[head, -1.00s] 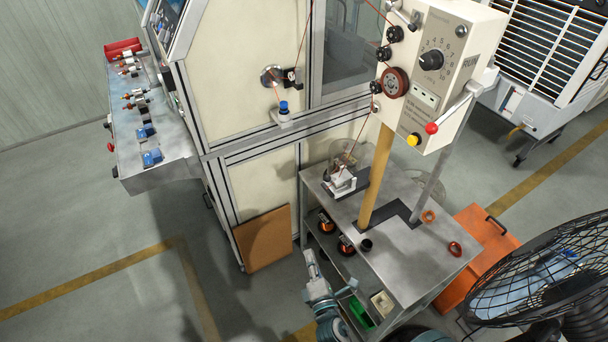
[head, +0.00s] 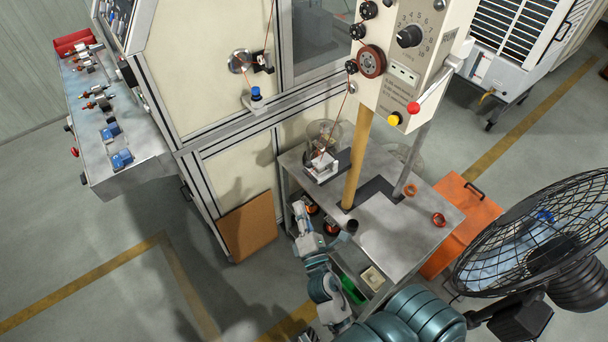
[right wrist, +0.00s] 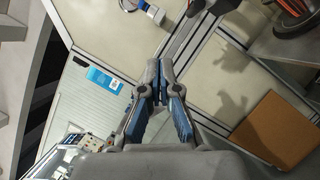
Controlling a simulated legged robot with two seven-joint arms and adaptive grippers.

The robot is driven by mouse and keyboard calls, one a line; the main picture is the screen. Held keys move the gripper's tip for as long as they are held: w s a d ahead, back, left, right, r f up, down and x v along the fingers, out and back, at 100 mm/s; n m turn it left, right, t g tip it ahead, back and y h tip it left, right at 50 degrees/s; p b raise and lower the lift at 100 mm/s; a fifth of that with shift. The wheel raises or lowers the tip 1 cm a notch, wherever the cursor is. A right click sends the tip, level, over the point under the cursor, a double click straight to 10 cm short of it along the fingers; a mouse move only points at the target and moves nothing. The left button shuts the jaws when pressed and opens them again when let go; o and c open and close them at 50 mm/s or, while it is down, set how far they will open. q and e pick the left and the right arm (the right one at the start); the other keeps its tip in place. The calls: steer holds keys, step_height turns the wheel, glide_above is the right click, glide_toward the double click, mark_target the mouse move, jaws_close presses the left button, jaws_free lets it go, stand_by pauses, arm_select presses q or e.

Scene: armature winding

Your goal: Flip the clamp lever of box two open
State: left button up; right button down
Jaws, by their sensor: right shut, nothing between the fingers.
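A cream control box (head: 424,50) with a black dial stands on a post above the small metal table. A metal lever with a red ball knob (head: 413,107) is on its front right side. No label reading box two is legible, and I cannot tell which lever is the clamp lever. My right gripper (head: 300,212) is low at the table's left edge, well below the box and apart from it. In the right wrist view the right gripper (right wrist: 158,66) points at the cream machine panels, fingers together and empty. My left gripper is not in view.
The metal table (head: 395,240) carries a small fixture (head: 322,166) and a tan post (head: 358,160). A black fan (head: 535,245) stands at the right. A brown board (head: 247,222) leans on the machine at left.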

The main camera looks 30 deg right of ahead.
mark_target(318, 160)
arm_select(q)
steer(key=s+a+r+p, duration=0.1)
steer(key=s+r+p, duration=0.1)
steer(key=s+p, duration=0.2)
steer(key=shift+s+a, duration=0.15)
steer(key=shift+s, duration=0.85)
arm_select(e)
steer(key=w+d+r, duration=0.3)
steer(key=w+d, duration=0.2)
steer(key=w, duration=0.1)
steer(key=shift+w+d+r, duration=0.15)
steer(key=shift+w+r, duration=0.15)
steer(key=shift+r, duration=0.05)
